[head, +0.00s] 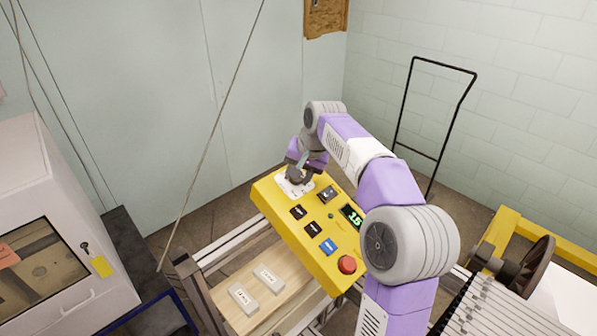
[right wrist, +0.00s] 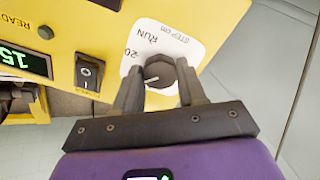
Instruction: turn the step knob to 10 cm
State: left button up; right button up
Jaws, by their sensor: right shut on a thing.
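The yellow control panel (head: 285,225) carries the step knob, a dark round knob (right wrist: 160,72) on a white dial plate (right wrist: 178,40). My right gripper (right wrist: 159,74) is shut on the knob, one finger on each side; in the head view the gripper (head: 298,175) sits at the panel's far end and mostly hides the knob. A pale line on the knob points to the lower left in the right wrist view, below the "20". My left gripper is not in view.
The panel also has a rocker switch (right wrist: 89,72), a green display (head: 353,217) reading about 1.5, dark buttons, a blue button (head: 328,246) and a red button (head: 347,264). Two pale labelled blocks lie on the wooden board (head: 217,301). A slanting cord (head: 215,130) hangs left of the panel.

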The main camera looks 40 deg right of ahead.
dwell(0.4)
jog(key=o, duration=1.1)
jog(key=shift+c, duration=0.2)
jog(key=v, duration=0.7)
jog(key=shift+s+r+p, duration=0.2)
jog(key=shift+r+p, duration=0.1)
